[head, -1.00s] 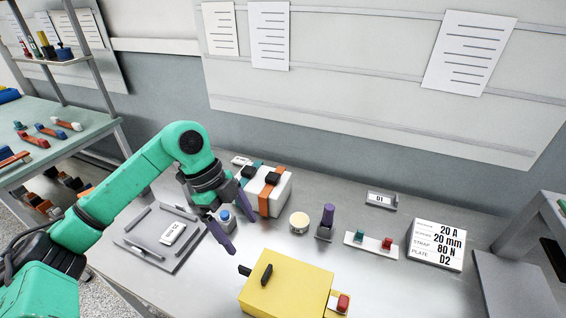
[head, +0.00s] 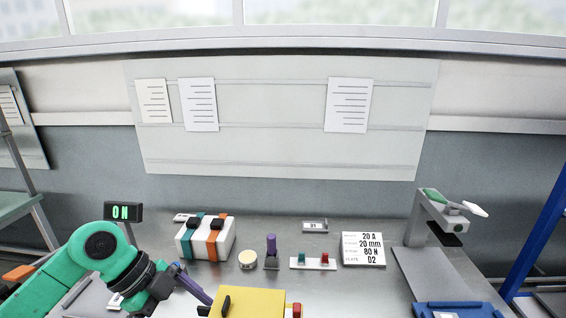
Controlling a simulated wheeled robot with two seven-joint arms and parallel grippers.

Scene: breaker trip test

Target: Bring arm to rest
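My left arm, green, comes in from the lower left. Its gripper (head: 194,285) has purple fingers and is low over the bench, left of the yellow box (head: 255,302). One finger shows clearly; the other is mostly hidden, so its opening cannot be told. I see nothing held in it. The yellow box has a black lever and a red part at its right side; the picture's bottom edge cuts it off. My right gripper is not in view.
An ON sign (head: 123,212) is left; a grey stand (head: 410,240) and blue tray (head: 460,311) are right.

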